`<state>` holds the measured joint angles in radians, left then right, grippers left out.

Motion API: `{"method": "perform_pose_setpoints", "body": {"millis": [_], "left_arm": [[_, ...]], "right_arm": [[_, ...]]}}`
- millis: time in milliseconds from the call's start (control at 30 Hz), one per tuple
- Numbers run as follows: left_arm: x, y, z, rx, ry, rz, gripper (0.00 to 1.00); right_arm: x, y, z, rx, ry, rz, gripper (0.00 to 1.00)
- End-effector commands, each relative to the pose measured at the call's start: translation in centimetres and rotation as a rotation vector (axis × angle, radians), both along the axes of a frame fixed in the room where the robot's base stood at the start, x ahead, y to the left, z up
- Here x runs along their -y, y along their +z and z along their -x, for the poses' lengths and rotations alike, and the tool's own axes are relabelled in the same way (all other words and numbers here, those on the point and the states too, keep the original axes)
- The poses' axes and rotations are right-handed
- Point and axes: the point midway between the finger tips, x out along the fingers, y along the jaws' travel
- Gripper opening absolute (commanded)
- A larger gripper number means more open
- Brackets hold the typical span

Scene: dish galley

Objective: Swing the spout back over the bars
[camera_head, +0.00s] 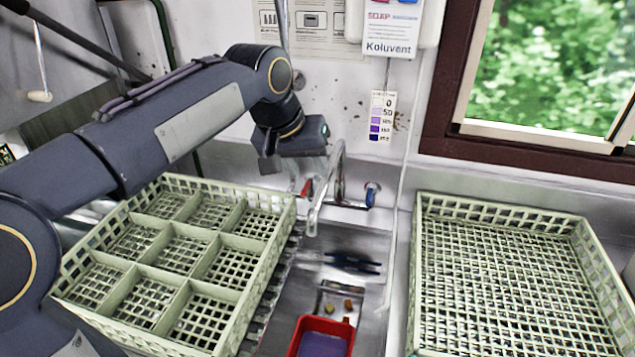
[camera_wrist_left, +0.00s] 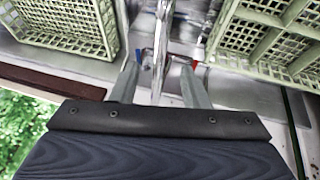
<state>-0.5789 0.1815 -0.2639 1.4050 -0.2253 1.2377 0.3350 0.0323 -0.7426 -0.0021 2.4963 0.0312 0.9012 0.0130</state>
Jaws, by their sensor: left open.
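The chrome spout (camera_head: 322,195) arches out from the wall fitting and comes down over the sink, right of the divided rack. A red-marked handle (camera_head: 307,188) and a blue-marked handle (camera_head: 371,194) flank its base. My left gripper (camera_wrist_left: 158,68) is open, with its fingers apart. In the wrist view the spout (camera_wrist_left: 161,45) shows between the two fingers; I cannot tell whether either touches it. In the head view the hand is just left of the spout's top. Dark bars (camera_head: 352,262) lie in the sink below and right of the spout's end. My right gripper is out of view.
A divided green rack (camera_head: 160,322) stands left of the sink, under my left arm. Another green rack (camera_head: 428,222) stands at the right. A red tub (camera_head: 299,334) sits at the sink's front. A pale hose hangs right of the tap.

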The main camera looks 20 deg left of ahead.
Motion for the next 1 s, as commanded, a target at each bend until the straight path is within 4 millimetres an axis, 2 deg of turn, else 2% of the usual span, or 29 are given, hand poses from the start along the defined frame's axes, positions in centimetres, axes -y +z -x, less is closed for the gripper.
{"method": "perform_pose_setpoints", "body": {"millis": [400, 500, 867, 1000], "left_arm": [[1.0, -5.4, -2.3, -0.003, 0.001, -0.001, 0.41], [1.2, -6.3, -2.7, -0.001, 0.000, -0.001, 0.41], [1.3, -6.9, -2.9, 0.001, 0.001, 0.000, 0.41], [1.3, -6.9, -2.9, 0.001, 0.001, 0.000, 0.23]], "right_arm": [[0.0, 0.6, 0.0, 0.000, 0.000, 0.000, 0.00], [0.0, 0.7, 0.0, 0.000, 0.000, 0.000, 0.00], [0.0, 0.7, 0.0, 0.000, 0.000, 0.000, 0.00], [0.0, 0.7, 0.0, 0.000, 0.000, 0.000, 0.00]]}}
